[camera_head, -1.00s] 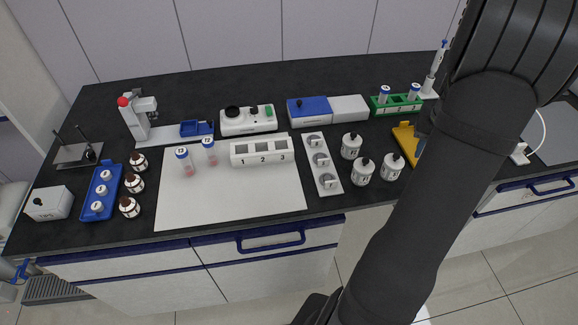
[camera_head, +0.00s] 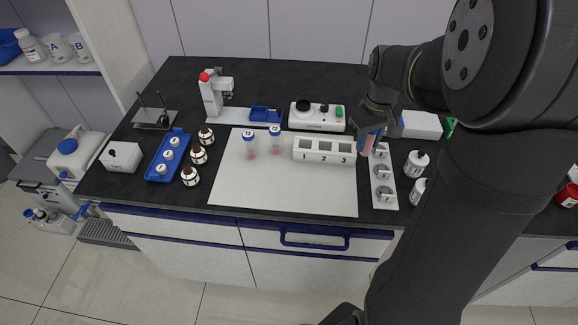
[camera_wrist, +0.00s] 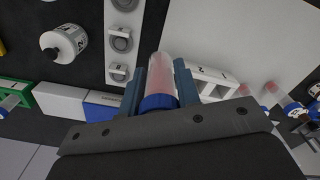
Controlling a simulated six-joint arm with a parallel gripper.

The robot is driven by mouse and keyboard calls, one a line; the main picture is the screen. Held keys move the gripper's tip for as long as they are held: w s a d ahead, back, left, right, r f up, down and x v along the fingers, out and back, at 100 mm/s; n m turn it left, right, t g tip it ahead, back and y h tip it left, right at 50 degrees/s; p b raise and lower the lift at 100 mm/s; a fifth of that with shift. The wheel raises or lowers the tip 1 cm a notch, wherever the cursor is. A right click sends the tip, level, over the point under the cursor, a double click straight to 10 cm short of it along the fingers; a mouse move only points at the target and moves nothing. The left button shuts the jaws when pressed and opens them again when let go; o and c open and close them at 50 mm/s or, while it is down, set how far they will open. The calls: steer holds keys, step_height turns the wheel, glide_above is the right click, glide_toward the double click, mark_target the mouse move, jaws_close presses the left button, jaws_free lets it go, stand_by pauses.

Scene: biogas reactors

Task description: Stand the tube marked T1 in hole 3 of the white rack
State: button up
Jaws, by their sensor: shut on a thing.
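The white rack (camera_head: 323,158) with holes 1, 2 and 3 stands on the pale mat; its holes look empty. My gripper (camera_head: 370,138) is shut on a blue-capped tube (camera_wrist: 162,75) with pinkish contents. It holds the tube just right of the rack, near the hole 3 end. In the wrist view the tube lies between the blue fingers, and the rack (camera_wrist: 212,76) shows partly behind the right finger. I cannot read the held tube's mark. Two other pink tubes, one on the left (camera_head: 249,146) and one nearer the rack (camera_head: 275,142), stand upright left of the rack.
A pale plate with round holders (camera_head: 383,196) lies right of the mat. White bottles (camera_head: 416,163) stand beyond it. A white device with a green button (camera_head: 316,117) is behind the rack. Brown bottles (camera_head: 190,176) and a blue tray (camera_head: 161,172) are left. The mat's front (camera_head: 285,198) is clear.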

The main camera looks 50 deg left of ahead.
steer(key=s+a+f+n, duration=0.1)
steer(key=s+a+f, duration=0.1)
steer(key=s+a, duration=0.2)
steer(key=s+a+f+n, duration=0.1)
steer(key=s+a+f, duration=0.1)
steer(key=s+a, duration=0.3)
steer(key=s+a+f+n, duration=0.1)
steer(key=s+a+f, duration=0.1)
steer(key=s+a, duration=0.2)
steer(key=shift+s+a+f, duration=0.1)
steer(key=shift+s+a, duration=0.2)
steer(key=shift+s, duration=0.55)
steer(key=shift+s+a+f, duration=0.1)
steer(key=shift+f, duration=1.95)
steer(key=shift+f, duration=0.15)
steer(key=o, duration=1)
